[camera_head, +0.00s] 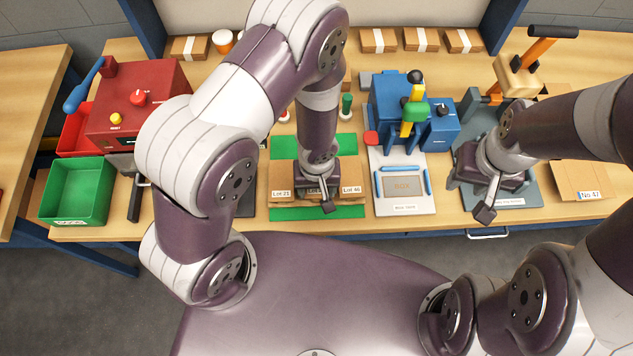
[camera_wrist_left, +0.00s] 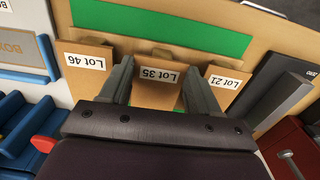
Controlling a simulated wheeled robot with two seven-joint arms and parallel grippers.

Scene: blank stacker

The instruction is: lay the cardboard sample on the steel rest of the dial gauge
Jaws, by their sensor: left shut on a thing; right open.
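In the head view my left gripper (camera_head: 315,190) mostly covers that piece. I cannot tell whether Lot 35 is clear of the mat. My right gripper (camera_head: 487,190) is open over a grey-based press at the right.
A blue machine (camera_head: 385,115) with a white board (camera_head: 403,205) stands right of the mat. A dark device (camera_wrist_left: 270,90) is beside Lot 21, largely behind my left arm in the head view. A red machine (camera_head: 130,95) and green bin (camera_head: 80,190) stand left. Box No 47 (camera_head: 580,180) lies right.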

